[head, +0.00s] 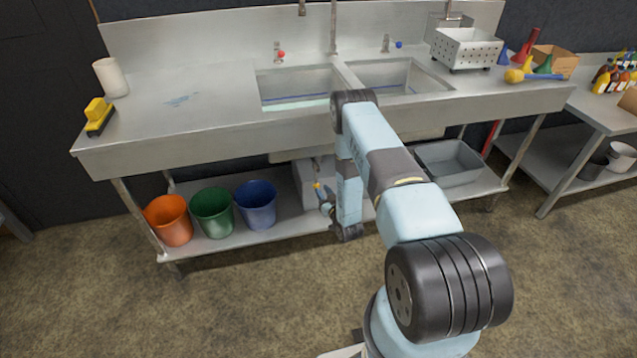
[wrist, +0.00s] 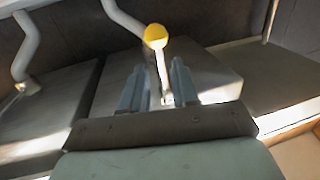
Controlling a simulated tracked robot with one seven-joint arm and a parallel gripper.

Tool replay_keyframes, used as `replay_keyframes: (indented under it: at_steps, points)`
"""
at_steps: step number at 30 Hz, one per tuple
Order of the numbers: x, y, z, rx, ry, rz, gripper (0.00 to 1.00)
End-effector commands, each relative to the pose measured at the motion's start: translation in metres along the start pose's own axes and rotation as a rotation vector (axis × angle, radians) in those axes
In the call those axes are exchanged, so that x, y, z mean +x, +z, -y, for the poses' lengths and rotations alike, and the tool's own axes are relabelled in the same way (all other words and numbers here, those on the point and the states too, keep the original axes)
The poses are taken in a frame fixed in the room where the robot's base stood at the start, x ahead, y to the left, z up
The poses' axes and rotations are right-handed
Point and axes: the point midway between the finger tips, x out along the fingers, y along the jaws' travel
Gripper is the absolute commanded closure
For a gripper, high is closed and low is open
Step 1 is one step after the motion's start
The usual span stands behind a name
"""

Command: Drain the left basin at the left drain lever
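The left basin (head: 298,84) in the sink counter holds pale greenish water. Below it, the left drain lever with a yellow ball knob (head: 317,186) shows in the head view beside my gripper (head: 326,206), which is under the counter. In the wrist view the yellow knob (wrist: 156,36) sits at the end of a thin rod. My gripper (wrist: 159,78) is open, with a finger on each side of the rod in the picture. I cannot tell whether either finger touches the rod. My arm hides part of the area under the right basin (head: 392,78).
Orange (head: 168,219), green (head: 212,212) and blue (head: 256,204) buckets stand on the lower shelf to the left. A grey tub (head: 449,164) is on that shelf to the right. Pale bent pipes (wrist: 27,48) lie near the fingers. The counter front overhangs my gripper.

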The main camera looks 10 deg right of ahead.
Motion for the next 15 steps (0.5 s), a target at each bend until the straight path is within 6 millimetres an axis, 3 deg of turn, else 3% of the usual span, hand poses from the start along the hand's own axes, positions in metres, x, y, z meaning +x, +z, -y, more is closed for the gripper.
replay_keyframes:
  at_steps: [7, 15]
  points:
    - [0.042, -0.001, 0.0, 0.0, 0.001, -0.003, 0.71]
    - [0.064, -0.001, 0.0, 0.0, 0.0, -0.001, 0.71]
